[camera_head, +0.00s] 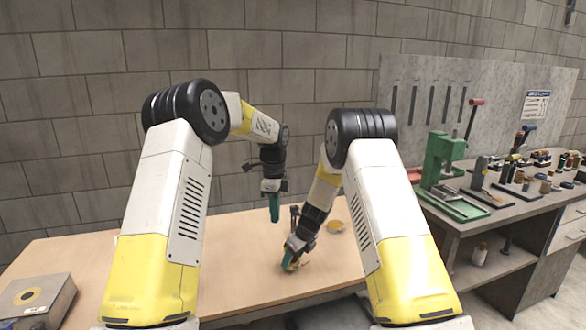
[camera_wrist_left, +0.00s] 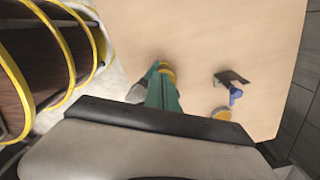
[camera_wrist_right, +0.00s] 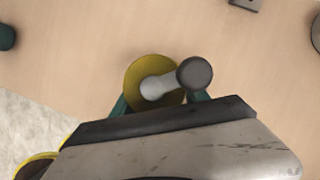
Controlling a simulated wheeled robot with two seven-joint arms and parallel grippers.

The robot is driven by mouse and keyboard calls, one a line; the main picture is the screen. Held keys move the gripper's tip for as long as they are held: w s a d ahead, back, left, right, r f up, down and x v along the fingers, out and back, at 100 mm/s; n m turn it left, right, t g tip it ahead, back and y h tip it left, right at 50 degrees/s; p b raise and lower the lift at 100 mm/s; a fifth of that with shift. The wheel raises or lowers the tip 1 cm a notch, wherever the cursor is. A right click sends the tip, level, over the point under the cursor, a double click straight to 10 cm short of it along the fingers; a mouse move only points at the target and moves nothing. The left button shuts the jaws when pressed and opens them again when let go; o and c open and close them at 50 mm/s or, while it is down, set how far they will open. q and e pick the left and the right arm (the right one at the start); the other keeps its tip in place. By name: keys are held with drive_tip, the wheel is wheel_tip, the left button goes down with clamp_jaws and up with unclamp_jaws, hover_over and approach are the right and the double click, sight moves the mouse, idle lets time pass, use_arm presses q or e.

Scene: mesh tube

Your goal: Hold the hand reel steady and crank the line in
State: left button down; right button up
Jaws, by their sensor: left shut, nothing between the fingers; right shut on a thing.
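The hand reel (camera_wrist_right: 135,75) shows in the right wrist view as a yellow disc with a pale crank arm (camera_wrist_right: 158,87) ending in a dark grey round knob (camera_wrist_right: 194,72). My right gripper (camera_wrist_right: 160,103) is shut on the reel, with a teal finger on either side of it. In the head view this gripper (camera_head: 289,261) is low at the table's front, and mostly hides the reel (camera_head: 296,267). My left gripper (camera_head: 275,217) is shut and empty, pointing down above the table behind and left of the right one. Its teal fingers (camera_wrist_left: 163,88) are together in the left wrist view.
A grey box (camera_head: 40,297) stands at the table's left. A workbench with a green press (camera_head: 440,165) is at right. The table's left middle is clear.

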use_arm(q)
wheel_tip(320, 180, down, 6)
idle(0.5)
drive_tip(key=shift+w+d+f, duration=0.1)
drive_tip(key=shift+w+d, duration=0.05)
drive_tip(key=shift+d, duration=0.4)
idle(0.8)
drive_tip(key=shift+w, duration=0.2)
idle(0.3)
drive_tip(key=shift+w+d, duration=0.25)
drive_tip(key=shift+w, duration=1.05)
drive_tip(key=shift+w+d, duration=0.1)
drive_tip(key=shift+w, duration=0.1)
